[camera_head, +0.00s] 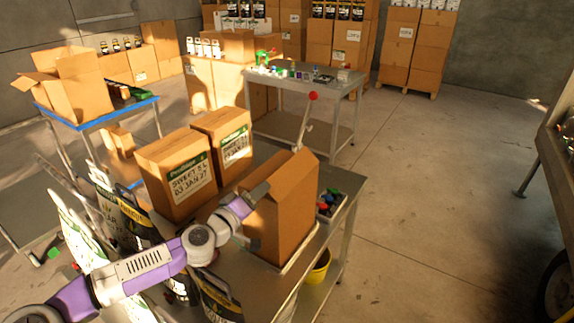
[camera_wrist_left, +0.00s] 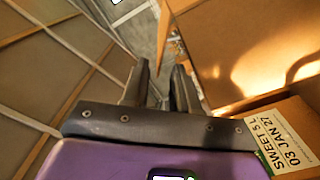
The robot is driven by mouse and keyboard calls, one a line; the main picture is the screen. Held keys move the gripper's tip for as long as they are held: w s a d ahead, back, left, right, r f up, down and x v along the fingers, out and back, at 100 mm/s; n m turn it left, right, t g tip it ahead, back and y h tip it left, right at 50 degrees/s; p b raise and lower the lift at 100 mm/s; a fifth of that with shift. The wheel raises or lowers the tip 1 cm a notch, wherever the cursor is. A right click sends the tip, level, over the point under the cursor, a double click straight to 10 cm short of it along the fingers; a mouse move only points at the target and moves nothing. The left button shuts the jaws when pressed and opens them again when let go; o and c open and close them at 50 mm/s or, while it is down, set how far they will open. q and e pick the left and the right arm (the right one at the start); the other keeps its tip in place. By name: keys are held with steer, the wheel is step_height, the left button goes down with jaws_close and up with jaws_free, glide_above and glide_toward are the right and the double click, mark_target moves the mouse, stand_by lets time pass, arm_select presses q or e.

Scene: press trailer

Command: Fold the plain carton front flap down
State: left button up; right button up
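The plain carton (camera_head: 282,218) stands upright on the metal table in the head view, with no label on the sides I see. A flap (camera_head: 256,194) at its upper left edge sticks outward, and another rises at its top back. My left gripper (camera_head: 243,236) is beside the carton's left side, below that flap. In the left wrist view my left gripper (camera_wrist_left: 160,84) has its fingers apart, with no object clearly between them. A large brown cardboard surface (camera_wrist_left: 250,45) fills the right there; I cannot tell which carton it is. My right gripper is not in view.
Two labelled cartons (camera_head: 178,178) (camera_head: 226,138) stand behind and left of the plain one. Black-and-white bags (camera_head: 218,297) crowd the table's near left. A small tray of coloured items (camera_head: 329,204) and a red-knobbed lever (camera_head: 312,97) are near the carton.

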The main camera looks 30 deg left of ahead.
mark_target(274, 177)
arm_select(q)
steer(key=shift+w+d, duration=0.15)
steer(key=shift+w, duration=1.7)
steer(key=shift+w+d, duration=0.15)
steer(key=shift+w, duration=1.7)
steer(key=shift+c, duration=0.2)
jaws_close()
